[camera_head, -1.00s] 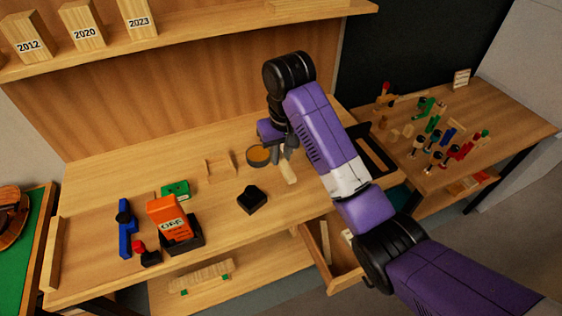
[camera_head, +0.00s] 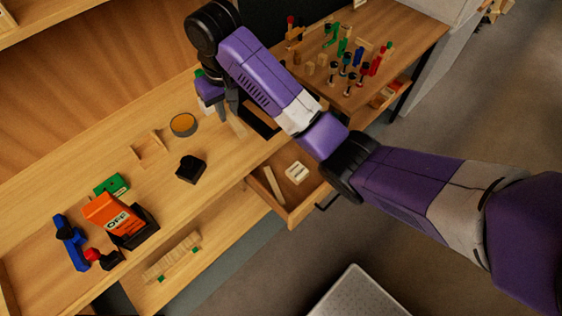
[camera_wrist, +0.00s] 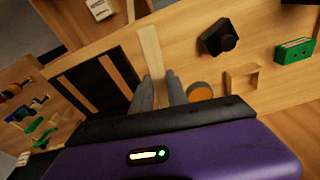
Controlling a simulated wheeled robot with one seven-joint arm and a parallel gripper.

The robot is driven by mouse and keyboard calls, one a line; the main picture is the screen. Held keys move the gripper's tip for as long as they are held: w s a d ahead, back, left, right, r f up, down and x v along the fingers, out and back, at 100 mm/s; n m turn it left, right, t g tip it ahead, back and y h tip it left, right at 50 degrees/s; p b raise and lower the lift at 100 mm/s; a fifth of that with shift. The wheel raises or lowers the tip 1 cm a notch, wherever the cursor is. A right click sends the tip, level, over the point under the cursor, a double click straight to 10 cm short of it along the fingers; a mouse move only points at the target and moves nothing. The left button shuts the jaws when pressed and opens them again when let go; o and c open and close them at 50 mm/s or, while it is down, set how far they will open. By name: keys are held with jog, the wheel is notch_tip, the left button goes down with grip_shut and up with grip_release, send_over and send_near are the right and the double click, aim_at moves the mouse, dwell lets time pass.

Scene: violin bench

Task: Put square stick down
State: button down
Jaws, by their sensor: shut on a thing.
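The square stick (camera_wrist: 150,50) is a pale wooden bar that shows in the wrist view, reaching out from between the fingers of my gripper (camera_wrist: 160,92). In the head view the stick (camera_head: 237,127) shows as a short pale piece below my gripper (camera_head: 226,108), partly hidden by the fingers. My gripper is shut on the stick over the right part of the bench (camera_head: 85,220). I cannot tell whether the stick touches the bench top.
A dark tray (camera_wrist: 92,88) with pale sticks lies beside the stick. A round tin (camera_head: 184,124), a wooden holder (camera_head: 148,148) and a black block (camera_head: 190,169) stand to the left. An open drawer (camera_head: 290,215) juts out in front. Bare bench top lies between them.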

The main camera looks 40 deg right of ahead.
jog(key=s+d+f+m+b, duration=0.2)
jog(key=s+d+f, duration=0.5)
jog(key=d, duration=0.4)
jog(key=s+d+f+m+b, duration=0.1)
jog(key=s+d+f+b, duration=0.2)
jog(key=s+d+f, duration=0.55)
jog(key=shift+h, duration=0.3)
jog(key=f, duration=0.3)
jog(key=d+f, duration=0.1)
jog(key=f, duration=0.3)
jog(key=s+d+f+p, duration=0.1)
jog(key=f, duration=0.2)
jog(key=shift+f, duration=0.4)
jog(key=w, duration=0.2)
jog(key=w+f, duration=0.1)
jog(key=w, duration=0.1)
jog(key=shift+p, duration=0.4)
jog(key=shift+f, duration=0.25)
jog(key=shift+f, duration=0.1)
jog(key=c, duration=1.3)
grip_release()
